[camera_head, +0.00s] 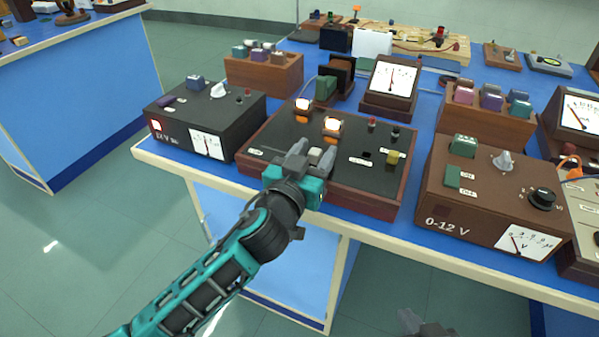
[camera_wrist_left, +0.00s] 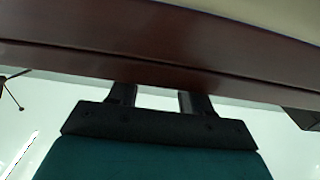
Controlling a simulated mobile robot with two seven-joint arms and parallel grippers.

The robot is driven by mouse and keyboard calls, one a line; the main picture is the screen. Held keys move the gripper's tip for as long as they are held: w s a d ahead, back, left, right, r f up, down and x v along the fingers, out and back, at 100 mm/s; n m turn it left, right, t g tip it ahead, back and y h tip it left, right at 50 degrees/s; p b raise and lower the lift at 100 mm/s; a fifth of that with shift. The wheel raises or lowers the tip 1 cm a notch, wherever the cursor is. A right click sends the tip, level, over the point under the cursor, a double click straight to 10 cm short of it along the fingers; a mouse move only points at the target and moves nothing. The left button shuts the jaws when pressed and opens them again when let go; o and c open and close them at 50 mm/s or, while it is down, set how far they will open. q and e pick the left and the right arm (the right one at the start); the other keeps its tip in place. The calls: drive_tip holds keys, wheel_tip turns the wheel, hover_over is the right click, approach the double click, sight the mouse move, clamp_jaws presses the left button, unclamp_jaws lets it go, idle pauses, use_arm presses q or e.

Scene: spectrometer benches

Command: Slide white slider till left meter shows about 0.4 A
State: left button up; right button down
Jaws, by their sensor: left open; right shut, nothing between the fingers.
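The dark panel box (camera_head: 270,140) with a wooden rim has two lit lamps on it. I cannot make out the white slider; my left gripper (camera_head: 311,154) covers part of the panel's front. The left gripper is open, with its fingers apart and empty, at the panel's front edge. In the left wrist view its two fingers (camera_wrist_left: 158,94) point at the brown wooden side (camera_wrist_left: 150,50) of the box. The left meter (camera_head: 393,77) stands behind the panel; its needle is too small to read. My right gripper (camera_head: 424,324) shows partly at the bottom edge, shut and empty, below the bench.
A black 12 V supply (camera_head: 235,110) stands left of the panel, a brown 0-12 V supply (camera_head: 440,200) right of it. The panel also carries a yellow-green knob (camera_head: 392,157). Another meter (camera_head: 578,112) is at the right edge. Wooden blocks with coloured parts stand behind.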

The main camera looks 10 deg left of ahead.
use_arm(q)
drive_tip(key=v, duration=1.2)
drive_tip(key=s+a+f+g+y+p, duration=0.2)
drive_tip(key=s+a+f+g+p, duration=0.4)
drive_tip(key=f, duration=0.8)
drive_tip(key=s+a+p, duration=0.3)
drive_tip(key=s, duration=0.1)
drive_tip(key=shift+a+g+y, duration=0.15)
drive_tip(key=shift+g+y, duration=0.15)
use_arm(e)
drive_tip(key=shift+h, duration=0.5)
drive_tip(key=d+r, duration=0.1)
drive_tip(key=s+d+r, duration=0.1)
drive_tip(key=r, duration=0.1)
drive_tip(key=d+r, duration=0.1)
drive_tip(key=shift+s+r, duration=0.25)
drive_tip(key=shift+r, duration=0.05)
